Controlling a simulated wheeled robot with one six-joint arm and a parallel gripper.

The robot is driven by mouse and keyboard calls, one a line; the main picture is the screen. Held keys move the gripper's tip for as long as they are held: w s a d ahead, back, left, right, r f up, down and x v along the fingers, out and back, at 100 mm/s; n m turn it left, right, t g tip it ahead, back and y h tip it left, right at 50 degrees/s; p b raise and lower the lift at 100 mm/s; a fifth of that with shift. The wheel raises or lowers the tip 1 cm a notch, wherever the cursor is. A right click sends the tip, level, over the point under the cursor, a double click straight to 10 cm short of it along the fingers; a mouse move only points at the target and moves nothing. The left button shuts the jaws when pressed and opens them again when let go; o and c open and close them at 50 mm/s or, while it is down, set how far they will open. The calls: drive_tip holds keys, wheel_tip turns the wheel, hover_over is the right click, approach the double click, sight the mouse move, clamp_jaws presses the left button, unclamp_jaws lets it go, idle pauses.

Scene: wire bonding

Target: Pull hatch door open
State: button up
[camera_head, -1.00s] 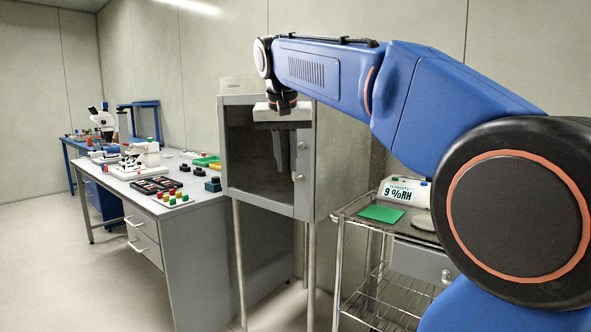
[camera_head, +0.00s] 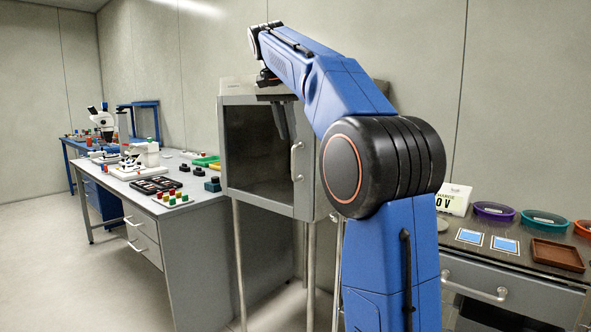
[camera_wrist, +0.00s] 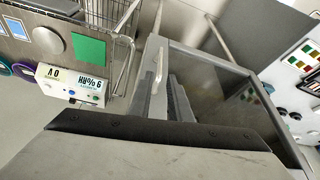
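The hatch door (camera_head: 263,189) is the dark-glazed front of a grey cabinet and looks closed. Its pale vertical handle (camera_head: 297,161) is on the right side of the frame. In the wrist view the handle (camera_wrist: 158,66) shows beyond my fingers, with the dark glass (camera_wrist: 205,72) to its right. My gripper (camera_head: 283,134) points down in front of the upper glass, to the left of the handle. In the wrist view its dark fingers (camera_wrist: 177,102) are apart from the handle.
A grey bench (camera_head: 190,212) with coloured parts stands left of the cabinet. To the right is a cart (camera_head: 515,290) with bowls and a brown tray (camera_head: 556,254). In the wrist view a humidity display (camera_wrist: 72,85) and green mat (camera_wrist: 88,50) lie left of the cabinet.

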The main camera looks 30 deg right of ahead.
sight(294, 162)
drive_tip(key=x, duration=1.4)
drive_tip(key=shift+w, duration=0.1)
drive_tip(key=shift+c, duration=0.4)
drive_tip(key=shift+r, duration=0.1)
clamp_jaws()
